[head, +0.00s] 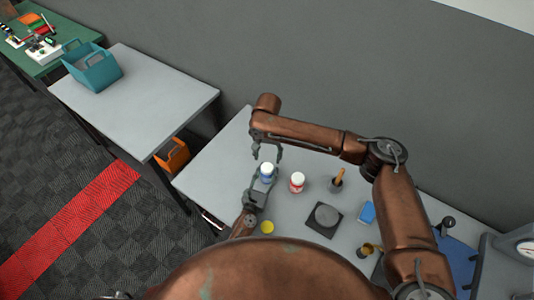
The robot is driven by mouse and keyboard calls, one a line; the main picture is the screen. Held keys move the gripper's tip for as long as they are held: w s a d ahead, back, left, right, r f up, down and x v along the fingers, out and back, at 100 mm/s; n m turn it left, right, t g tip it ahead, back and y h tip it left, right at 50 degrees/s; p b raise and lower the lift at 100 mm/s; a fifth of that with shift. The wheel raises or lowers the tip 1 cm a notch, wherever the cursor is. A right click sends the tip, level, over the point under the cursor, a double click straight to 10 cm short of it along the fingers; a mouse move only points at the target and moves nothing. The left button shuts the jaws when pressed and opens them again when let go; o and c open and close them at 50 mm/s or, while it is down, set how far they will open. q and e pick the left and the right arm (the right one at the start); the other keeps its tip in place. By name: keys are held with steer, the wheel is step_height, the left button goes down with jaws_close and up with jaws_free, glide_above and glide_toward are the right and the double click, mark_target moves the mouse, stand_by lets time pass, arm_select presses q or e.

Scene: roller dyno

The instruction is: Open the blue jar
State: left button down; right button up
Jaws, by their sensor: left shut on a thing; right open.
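The blue jar (266,178) has a blue body and a white lid (267,168). It stands upright near the left part of the grey table. My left gripper (262,183) comes up from below in the head view and is shut on the jar's body. My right gripper (267,153) reaches in from the right and points down just behind the lid in the picture. It is open with nothing between its fingers. It looks apart from the lid, but the exact gap is hard to tell.
A red-and-white jar (297,183) stands close right of the blue jar. Further right are a mortar with a pestle (337,182), a black square with a grey disc (325,219) and a blue box (367,213). A yellow disc (267,227) lies in front.

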mark_target(267, 167)
step_height(267, 167, down, 7)
stand_by(0.4)
steer(key=shift+c, duration=0.6)
steer(key=c, duration=1.1)
steer(key=shift+n, duration=0.3)
steer(key=n, duration=1.7)
steer(key=shift+w+r+n, duration=0.1)
steer(key=shift+n, duration=0.3)
